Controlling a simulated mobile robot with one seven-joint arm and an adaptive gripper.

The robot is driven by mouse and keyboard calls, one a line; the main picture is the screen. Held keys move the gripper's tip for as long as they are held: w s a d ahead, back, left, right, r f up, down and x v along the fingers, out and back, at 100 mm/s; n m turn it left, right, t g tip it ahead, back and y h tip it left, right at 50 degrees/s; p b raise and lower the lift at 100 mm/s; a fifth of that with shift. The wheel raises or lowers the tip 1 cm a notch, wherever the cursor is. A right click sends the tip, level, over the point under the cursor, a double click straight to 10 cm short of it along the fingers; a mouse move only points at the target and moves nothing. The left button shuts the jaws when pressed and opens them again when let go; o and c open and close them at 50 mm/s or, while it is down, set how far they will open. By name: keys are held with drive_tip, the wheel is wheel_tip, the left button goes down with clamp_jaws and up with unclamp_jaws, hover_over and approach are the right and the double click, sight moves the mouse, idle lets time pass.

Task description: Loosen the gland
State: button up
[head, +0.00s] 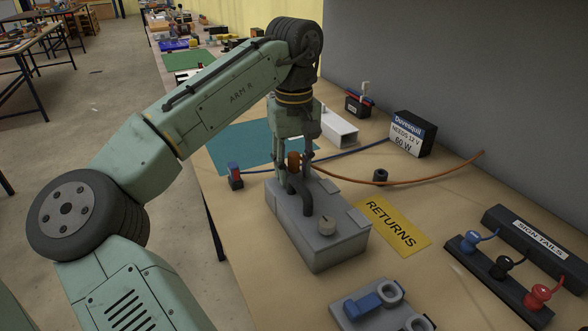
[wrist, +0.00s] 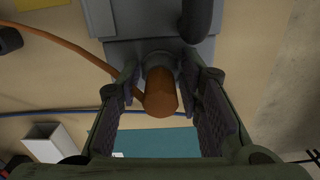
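The gland appears to be an orange-brown cylinder (wrist: 160,92) with a grey collar (wrist: 157,58) at its base, on the grey box (head: 318,234). In the head view, the orange-brown part (head: 293,162) shows beneath my wrist. My gripper (wrist: 160,82) is around it, one finger on each side. Gaps show between the finger pads and the cylinder, so the gripper looks open. Whether the fingertips touch the collar I cannot tell.
An orange cable (head: 430,170) and a blue cable (head: 350,152) run across the bench. A yellow RETURNS sign (head: 392,224) lies right of the box. A rack with coloured tails (head: 500,270) and a grey plate (head: 350,312) are nearer the front. A teal mat (head: 235,145) lies behind.

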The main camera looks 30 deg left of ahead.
sight(294, 155)
drive_tip(key=o, duration=0.3)
drive_tip(key=shift+r, duration=0.1)
wheel_tip(294, 155, up, 4)
drive_tip(key=p, duration=0.4)
drive_tip(key=shift+r, duration=0.1)
drive_tip(key=shift+r+p, duration=0.4)
drive_tip(key=shift+r, duration=0.45)
drive_tip(key=shift+s+f, duration=0.1)
